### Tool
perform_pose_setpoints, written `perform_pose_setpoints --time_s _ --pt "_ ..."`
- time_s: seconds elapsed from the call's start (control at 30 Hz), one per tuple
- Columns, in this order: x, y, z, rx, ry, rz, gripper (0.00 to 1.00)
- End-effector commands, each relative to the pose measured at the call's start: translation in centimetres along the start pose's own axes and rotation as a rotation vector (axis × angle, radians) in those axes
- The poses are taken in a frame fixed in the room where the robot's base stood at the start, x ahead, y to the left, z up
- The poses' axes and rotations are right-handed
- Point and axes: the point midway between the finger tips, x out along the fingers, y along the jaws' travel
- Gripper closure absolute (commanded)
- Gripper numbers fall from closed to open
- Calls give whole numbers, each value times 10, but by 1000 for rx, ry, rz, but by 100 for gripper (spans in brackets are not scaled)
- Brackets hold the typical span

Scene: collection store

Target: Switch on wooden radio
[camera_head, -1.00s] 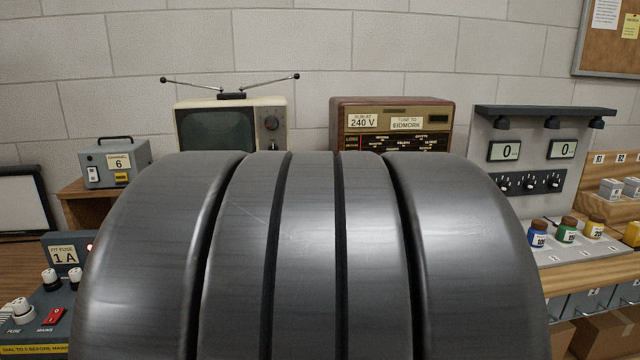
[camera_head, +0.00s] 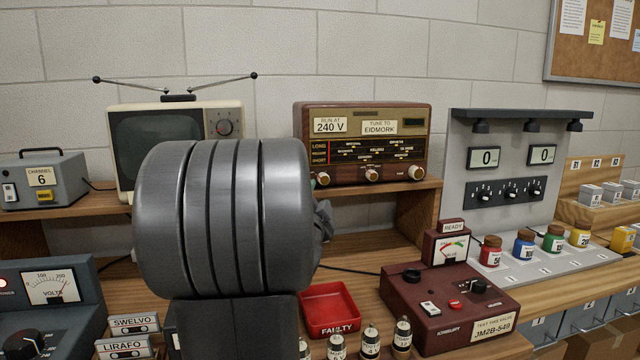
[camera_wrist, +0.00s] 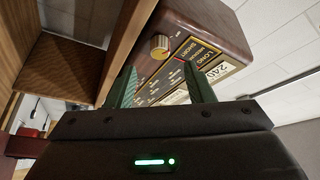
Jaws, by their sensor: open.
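The wooden radio (camera_head: 365,108) stands on a raised shelf against the wall. Its front carries labels "RUN AT 240 V" and "TUNE TO EIDMORK", a dark dial with a red pointer, and a left knob (camera_head: 323,178), middle knob (camera_head: 372,175) and right knob (camera_head: 416,172). My arm hides the area just left of the radio in the head view. In the wrist view my gripper (camera_wrist: 160,68) is open, its two green fingers pointing at the radio's front (camera_wrist: 180,72). I cannot tell whether anything touches.
A television (camera_head: 155,106) with antennas stands left of the radio. A grey channel box (camera_head: 62,190) is further left. A maroon valve tester (camera_head: 450,290), red tray (camera_head: 328,311) and several valves stand on the bench below. A meter panel (camera_head: 510,150) is at right.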

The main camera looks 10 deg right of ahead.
Motion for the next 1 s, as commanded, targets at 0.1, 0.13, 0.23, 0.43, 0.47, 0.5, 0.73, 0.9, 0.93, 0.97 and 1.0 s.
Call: perform_pose_setpoints --time_s 0.1,0.13,0.23,0.43,0.47,0.5,0.73,0.9,0.93,0.97,1.0 --pt "25 0 0 -1 0 2 52" --pt "30 0 -1 -1 0 1 52" --pt "46 0 0 -1 0 1 52" --pt "65 0 0 -1 -2 0 52" --pt "66 0 0 -1 -2 0 52" --pt "68 0 0 -1 -1 0 52" --pt "69 0 0 -1 -1 0 52" --pt "69 0 0 -1 -1 0 74" --pt "69 0 0 -1 -1 0 80" --pt "69 0 0 -1 -1 0 86" --pt "69 0 0 -1 -1 0 93"
